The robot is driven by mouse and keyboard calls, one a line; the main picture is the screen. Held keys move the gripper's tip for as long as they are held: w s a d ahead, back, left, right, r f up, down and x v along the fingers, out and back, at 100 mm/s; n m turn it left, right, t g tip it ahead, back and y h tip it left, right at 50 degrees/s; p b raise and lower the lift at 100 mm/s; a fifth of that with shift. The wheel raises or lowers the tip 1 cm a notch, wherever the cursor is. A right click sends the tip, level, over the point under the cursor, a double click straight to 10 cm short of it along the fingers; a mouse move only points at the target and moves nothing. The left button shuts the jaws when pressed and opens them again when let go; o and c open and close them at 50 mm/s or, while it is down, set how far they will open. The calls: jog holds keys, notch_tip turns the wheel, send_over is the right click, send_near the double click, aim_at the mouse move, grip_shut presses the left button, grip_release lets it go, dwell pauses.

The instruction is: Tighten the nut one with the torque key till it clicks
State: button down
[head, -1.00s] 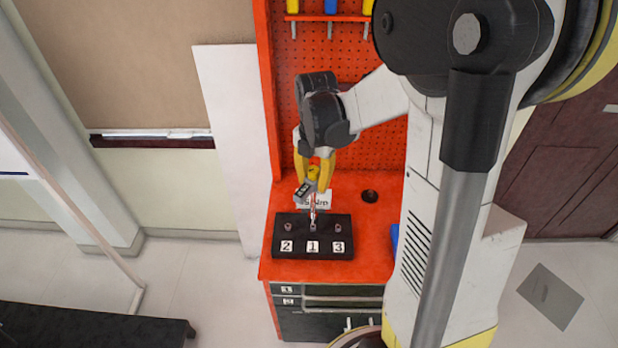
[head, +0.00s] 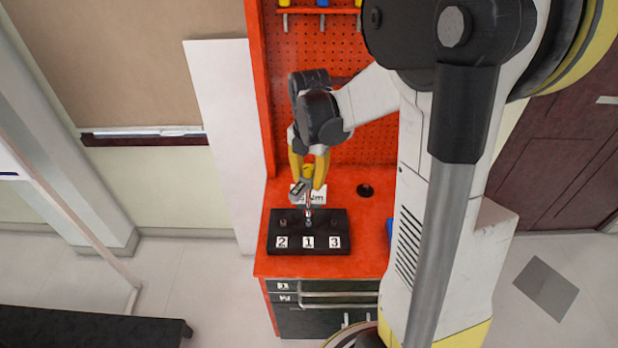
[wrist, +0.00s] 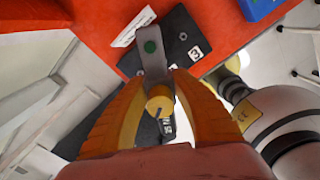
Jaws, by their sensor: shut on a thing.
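My gripper (head: 308,182) is shut on the yellow handle of the torque key (wrist: 159,103), above the black block (head: 277,230). The key stands roughly upright in the head view. Labels 2 (head: 282,242) and 3 (head: 334,242) flank label 1.
The block stands on the red bench top (head: 367,216). A white card (head: 316,194) stands behind it. A round dark hole (head: 365,190) is at the right. A blue item (wrist: 259,7) lies near the bench's right side. A red pegboard (head: 366,129) rises behind.

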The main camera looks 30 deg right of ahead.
jog(key=shift+f+b, duration=1.3)
jog(key=shift+f, duration=0.35)
jog(key=m, duration=0.3)
jog(key=shift+m, duration=0.3)
jog(key=m, duration=1.5)
jog(key=shift+s+a+r+b, duration=0.1)
jog(key=shift+s+b, duration=0.05)
jog(key=shift+b, duration=0.15)
jog(key=shift+n, duration=0.4)
jog(key=shift+r, duration=0.2)
